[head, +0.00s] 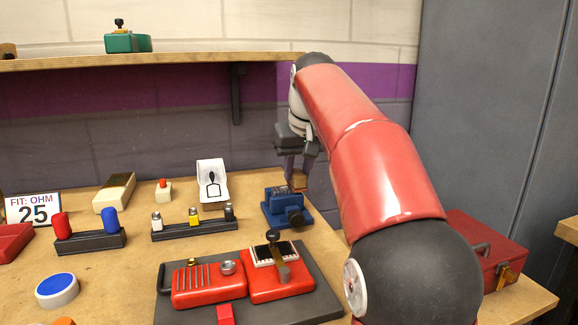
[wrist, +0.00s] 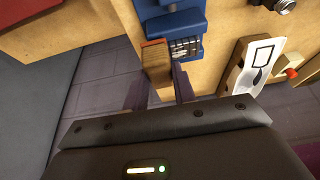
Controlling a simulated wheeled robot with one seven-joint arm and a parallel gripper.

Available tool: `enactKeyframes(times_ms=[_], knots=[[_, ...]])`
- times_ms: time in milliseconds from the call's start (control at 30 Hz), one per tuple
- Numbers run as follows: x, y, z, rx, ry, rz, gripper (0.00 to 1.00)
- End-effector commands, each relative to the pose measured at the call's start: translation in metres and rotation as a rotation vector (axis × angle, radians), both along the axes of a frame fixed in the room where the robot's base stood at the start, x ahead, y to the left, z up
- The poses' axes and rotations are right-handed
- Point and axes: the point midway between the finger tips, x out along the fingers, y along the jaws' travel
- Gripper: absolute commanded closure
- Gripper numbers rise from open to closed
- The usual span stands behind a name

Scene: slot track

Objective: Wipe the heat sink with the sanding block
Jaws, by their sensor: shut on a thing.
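The sanding block (wrist: 157,64), tan with a reddish-brown face, is held between the fingers of my gripper (wrist: 161,82). In the head view the block (head: 298,181) shows partly below my gripper (head: 297,164), which points down. A grey finned piece, which looks like the heat sink (wrist: 185,47), sits in a blue vise (wrist: 172,22). In the head view the vise (head: 288,211) stands at the back right of the bench. The block is right beside the finned piece; I cannot tell whether they touch.
A white switch plate (head: 211,180) stands left of the vise. A rack with several small plugs (head: 194,225) and a dark board with red devices (head: 325,300) lie nearer. A red toolbox (head: 480,250) is at the right. A shelf (head: 200,58) hangs above.

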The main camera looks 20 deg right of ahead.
Motion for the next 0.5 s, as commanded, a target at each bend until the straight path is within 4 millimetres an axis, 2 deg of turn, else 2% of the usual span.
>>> enactKeyframes(times_ms=[233,500], knots=[[0.000,0.002,-0.004,0.001,0.005,0.001,0.99],[0.000,0.024,-0.003,0.001,0.009,0.003,0.99]])
